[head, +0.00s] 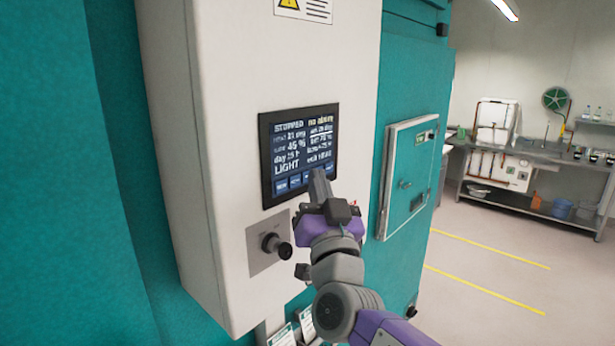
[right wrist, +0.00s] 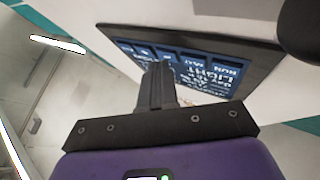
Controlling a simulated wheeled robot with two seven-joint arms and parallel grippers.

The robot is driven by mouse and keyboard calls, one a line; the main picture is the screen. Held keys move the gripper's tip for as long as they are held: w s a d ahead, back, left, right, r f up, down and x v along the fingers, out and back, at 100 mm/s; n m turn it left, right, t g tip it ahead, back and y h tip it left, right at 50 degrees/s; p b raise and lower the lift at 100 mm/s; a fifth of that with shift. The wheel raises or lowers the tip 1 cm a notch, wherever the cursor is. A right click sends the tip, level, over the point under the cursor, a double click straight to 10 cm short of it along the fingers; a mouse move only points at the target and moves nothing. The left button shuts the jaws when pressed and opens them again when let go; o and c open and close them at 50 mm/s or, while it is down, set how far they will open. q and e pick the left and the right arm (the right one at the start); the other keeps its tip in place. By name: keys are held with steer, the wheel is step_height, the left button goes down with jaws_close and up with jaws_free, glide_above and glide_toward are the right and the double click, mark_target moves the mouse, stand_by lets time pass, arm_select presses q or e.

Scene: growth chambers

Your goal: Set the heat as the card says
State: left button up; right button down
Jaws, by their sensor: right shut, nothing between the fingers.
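The control screen (head: 299,150) is a dark panel on a white cabinet, lit with white and yellow text and a row of blue buttons along its bottom edge. I can read "STOPPED" and "LIGHT" on it; much of the rest is too small. My right gripper (head: 319,185) is shut and empty, its tips at the screen's lower right corner. Whether they touch the glass I cannot tell. In the right wrist view the fingers (right wrist: 155,85) point at the button row of the screen (right wrist: 200,62). Cards (head: 283,336) hang below the cabinet, partly cut off; their text is unreadable. My left gripper is not in view.
A black knob (head: 276,245) on a grey plate sticks out below the screen. A white hatch with a teal panel (head: 409,180) is to the right. A steel bench (head: 545,153) stands far right. The floor between has yellow lines and is clear.

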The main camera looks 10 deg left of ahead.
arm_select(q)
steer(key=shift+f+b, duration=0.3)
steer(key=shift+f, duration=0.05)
arm_select(e)
steer(key=shift+s+d, duration=0.4)
steer(key=shift+d, duration=0.15)
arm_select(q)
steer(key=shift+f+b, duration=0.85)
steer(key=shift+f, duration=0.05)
arm_select(e)
steer(key=s+d, duration=0.1)
steer(key=d, duration=0.1)
steer(key=s+d, duration=0.2)
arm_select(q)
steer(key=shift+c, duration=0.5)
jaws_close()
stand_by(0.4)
